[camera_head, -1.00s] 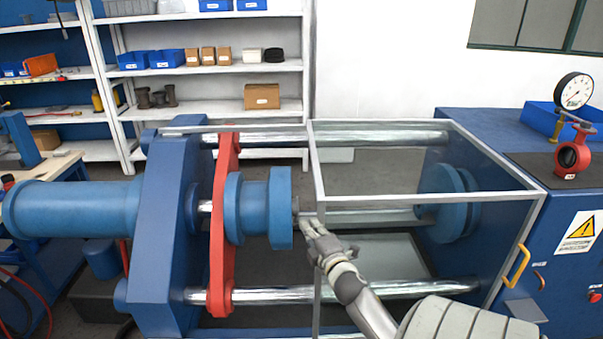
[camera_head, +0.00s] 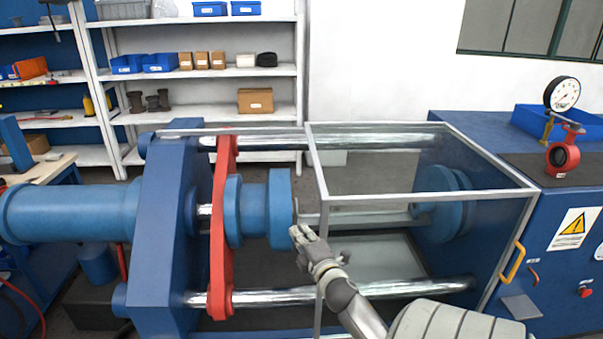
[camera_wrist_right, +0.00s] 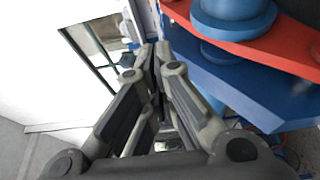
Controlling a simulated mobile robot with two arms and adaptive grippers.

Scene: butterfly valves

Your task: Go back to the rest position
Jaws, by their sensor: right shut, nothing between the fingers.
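My right gripper (camera_head: 300,234) is in front of the test machine, just right of and slightly below the round blue clamp plate (camera_head: 280,208). Its fingers are together and empty. The right wrist view shows the same gripper (camera_wrist_right: 155,48) with its fingertips meeting, and the red plate (camera_wrist_right: 240,38) and blue plate of the machine at the upper right. Contact between the fingers and the machine cannot be told. My left gripper is not in view.
The clear guard with a metal frame (camera_head: 430,198) stands to the right of the clamp plate. A yellow handle (camera_head: 515,263) is on its side. A red butterfly valve (camera_head: 563,158) with a gauge (camera_head: 563,94) stands on the blue cabinet at the right. Shelves (camera_head: 200,118) are behind.

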